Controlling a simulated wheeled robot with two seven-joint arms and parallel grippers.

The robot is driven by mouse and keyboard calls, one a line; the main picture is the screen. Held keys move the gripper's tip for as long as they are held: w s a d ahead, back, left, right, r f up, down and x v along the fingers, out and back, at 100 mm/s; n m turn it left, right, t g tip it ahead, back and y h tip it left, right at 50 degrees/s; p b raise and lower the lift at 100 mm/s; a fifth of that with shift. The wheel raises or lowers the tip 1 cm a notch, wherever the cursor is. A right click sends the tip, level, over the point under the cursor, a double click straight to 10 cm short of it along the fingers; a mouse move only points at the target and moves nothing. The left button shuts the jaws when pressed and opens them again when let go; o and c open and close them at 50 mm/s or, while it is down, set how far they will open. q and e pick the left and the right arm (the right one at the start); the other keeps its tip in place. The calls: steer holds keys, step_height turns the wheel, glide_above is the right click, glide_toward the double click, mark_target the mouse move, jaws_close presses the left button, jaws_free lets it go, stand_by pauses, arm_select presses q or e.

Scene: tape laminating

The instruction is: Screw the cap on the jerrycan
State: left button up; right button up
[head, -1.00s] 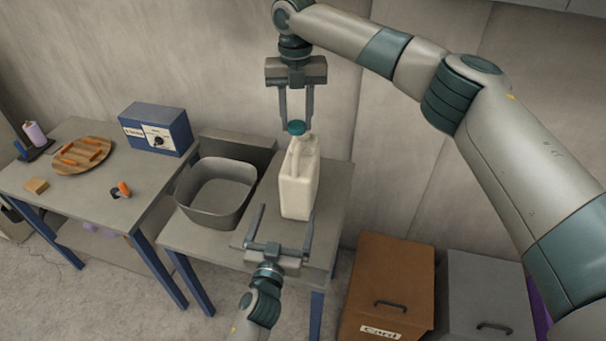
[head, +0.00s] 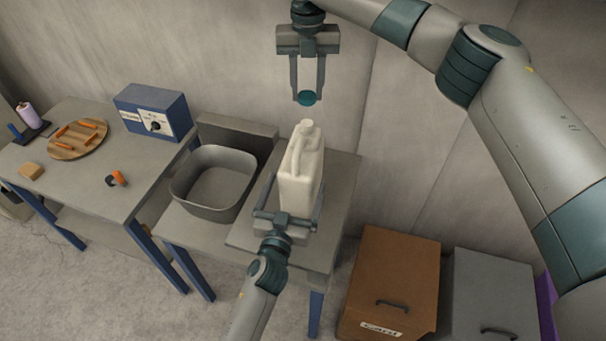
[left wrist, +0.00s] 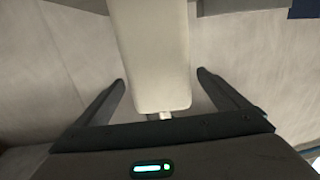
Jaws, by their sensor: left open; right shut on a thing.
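The cream jerrycan (head: 302,178) stands upright on the low table, and its neck (head: 306,126) is bare. My right gripper (head: 308,96) is shut on the teal cap (head: 307,98) and holds it in the air above the neck, apart from it. My left gripper (head: 285,202) is open at the near side of the jerrycan, low down, with a finger on each side. In the left wrist view the pale jerrycan body (left wrist: 155,55) lies between the two open fingers (left wrist: 160,95), with a visible gap on both sides.
A grey bin (head: 213,183) stands left of the jerrycan on the low table (head: 335,200). The workbench at left holds a blue box (head: 153,110), a round wooden board (head: 77,140) and small parts. Brown (head: 390,280) and grey (head: 490,295) lidded bins stand at lower right.

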arm_select(q)
steer(key=shift+w, duration=0.4)
steer(key=shift+x, duration=3.4)
steer(key=shift+d, duration=0.1)
steer(key=c, duration=1.6)
arm_select(e)
glide_above(307, 122)
steer(key=shift+f, duration=2.5)
steer(key=shift+f, duration=0.1)
arm_select(q)
steer(key=shift+f, duration=0.1)
arm_select(e)
steer(key=shift+f, duration=0.8)
steer(key=shift+f, duration=0.55)
